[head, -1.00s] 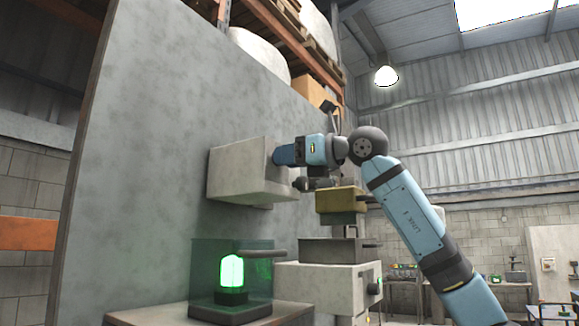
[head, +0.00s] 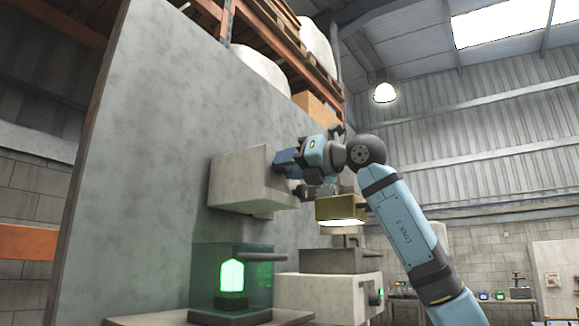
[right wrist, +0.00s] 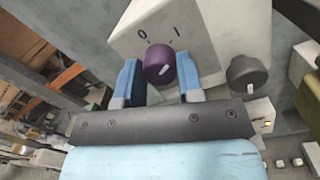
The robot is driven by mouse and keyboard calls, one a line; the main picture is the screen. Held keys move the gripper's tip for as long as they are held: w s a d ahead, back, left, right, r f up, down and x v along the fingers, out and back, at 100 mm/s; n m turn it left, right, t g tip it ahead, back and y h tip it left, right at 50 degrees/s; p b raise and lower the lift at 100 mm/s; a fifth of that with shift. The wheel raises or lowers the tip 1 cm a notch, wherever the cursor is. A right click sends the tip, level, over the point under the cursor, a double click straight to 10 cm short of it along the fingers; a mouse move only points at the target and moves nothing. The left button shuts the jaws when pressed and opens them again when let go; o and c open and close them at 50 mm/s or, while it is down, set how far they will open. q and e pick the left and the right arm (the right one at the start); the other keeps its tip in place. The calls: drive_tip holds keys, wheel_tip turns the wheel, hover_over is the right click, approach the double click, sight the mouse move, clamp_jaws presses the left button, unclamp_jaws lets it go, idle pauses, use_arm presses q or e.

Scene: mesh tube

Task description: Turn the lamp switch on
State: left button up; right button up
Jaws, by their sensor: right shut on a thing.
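A pale switch box (head: 240,180) sticks out from the grey wall panel. In the right wrist view its face (right wrist: 205,35) carries "0" and "I" marks above a dark purple knob (right wrist: 158,67). My right gripper (right wrist: 158,66) is shut on this knob, one blue finger on each side. In the head view my right gripper (head: 290,160) is at the right side of the box, and the knob is hidden there. A yellowish lamp hood (head: 342,207) below my wrist has a brightly lit underside. My left gripper is not in view.
A green lit lamp (head: 232,275) stands in a glass case below the switch box. A grey knob (right wrist: 247,75) is right of the purple knob. A pale box with a knob (head: 375,297) stands below the hood. The room at right is open.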

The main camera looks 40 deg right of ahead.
drive_tip(key=shift+d+r, duration=0.1)
drive_tip(key=shift+r, duration=0.05)
drive_tip(key=o, duration=0.9)
drive_tip(key=b+v, duration=0.3)
drive_tip(key=v, duration=1.1)
drive_tip(key=shift+w, duration=0.1)
